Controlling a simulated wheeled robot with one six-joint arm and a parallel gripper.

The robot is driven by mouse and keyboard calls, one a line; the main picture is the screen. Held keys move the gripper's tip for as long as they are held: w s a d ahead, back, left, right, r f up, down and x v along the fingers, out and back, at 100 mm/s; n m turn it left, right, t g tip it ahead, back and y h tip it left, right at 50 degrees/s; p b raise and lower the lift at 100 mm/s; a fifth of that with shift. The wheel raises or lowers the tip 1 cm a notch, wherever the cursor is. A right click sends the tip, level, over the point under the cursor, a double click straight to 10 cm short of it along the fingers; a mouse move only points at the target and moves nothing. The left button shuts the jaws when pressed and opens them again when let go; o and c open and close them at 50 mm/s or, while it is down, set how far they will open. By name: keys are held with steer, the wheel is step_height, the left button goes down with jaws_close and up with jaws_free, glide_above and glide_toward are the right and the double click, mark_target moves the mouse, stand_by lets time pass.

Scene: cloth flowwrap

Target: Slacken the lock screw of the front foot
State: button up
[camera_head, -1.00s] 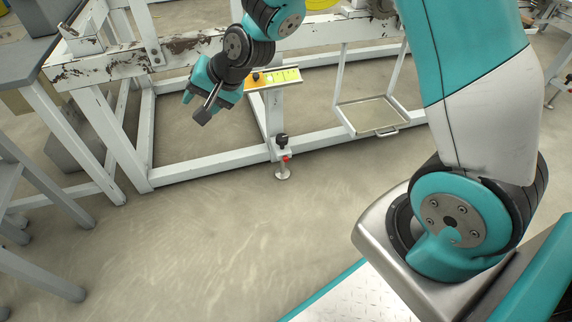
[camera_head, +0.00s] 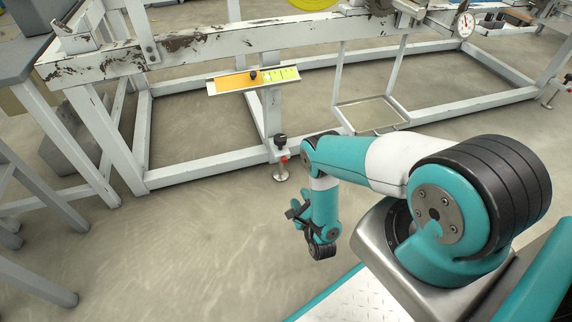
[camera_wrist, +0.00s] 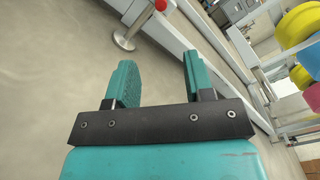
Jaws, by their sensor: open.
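The front foot (camera_head: 280,173) is a metal levelling foot with a round pad on the floor, under the white frame's near leg. A small red part (camera_head: 285,158), which looks like the lock screw, sits just above it, below a black knob (camera_head: 280,140). In the wrist view the foot (camera_wrist: 124,41) stands upper left beyond the fingers, and the red part (camera_wrist: 160,5) is at the top edge. My gripper (camera_head: 297,207) is low over the floor, just in front and right of the foot. Its teal fingers (camera_wrist: 160,62) are apart, empty, touching nothing.
The white frame's lower rail (camera_head: 210,165) runs behind the foot. A yellow-orange scale plate (camera_head: 252,80) juts out above it. A metal tray (camera_head: 372,114) hangs to the right. Grey table legs (camera_head: 40,200) stand at left. The floor in front is clear.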

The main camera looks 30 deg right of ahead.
steer(key=b, duration=2.1)
glide_toward(285, 161)
steer(key=b+x, duration=0.2)
steer(key=x, duration=0.1)
steer(key=b+x, duration=0.2)
steer(key=x, duration=0.2)
steer(key=shift+w+f, duration=0.25)
steer(key=shift+w, duration=0.1)
steer(key=shift+w+d+r, duration=0.2)
steer(key=shift+w, duration=0.4)
jaws_close()
